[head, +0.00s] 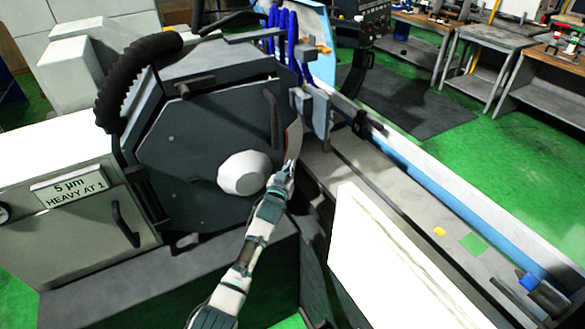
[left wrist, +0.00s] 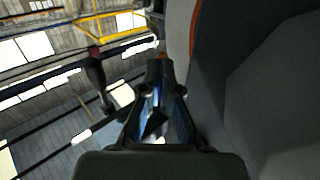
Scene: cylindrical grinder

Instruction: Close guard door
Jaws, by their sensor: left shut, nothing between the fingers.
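The guard door (head: 195,155) appears to be the dark grey, many-sided panel on the grinder, with a pale round hub (head: 244,173) and a dark bar handle (head: 272,118) near its right edge. A strip with an orange edge (head: 294,138) shows just right of it; I cannot tell how far the door stands open. My left gripper (head: 289,167) is shut and empty, below the handle, beside the door's lower right edge. In the left wrist view its fingers (left wrist: 160,105) point along a dark grey surface (left wrist: 225,75) with an orange edge. My right gripper is not in view.
A white panel (head: 400,260) stands right of my left forearm. The grinder's long bed (head: 385,195) runs to the lower right. A lower cabinet has a sign (head: 70,188) and a handle (head: 125,223). Workbenches (head: 490,50) stand at the back, with open green floor before them.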

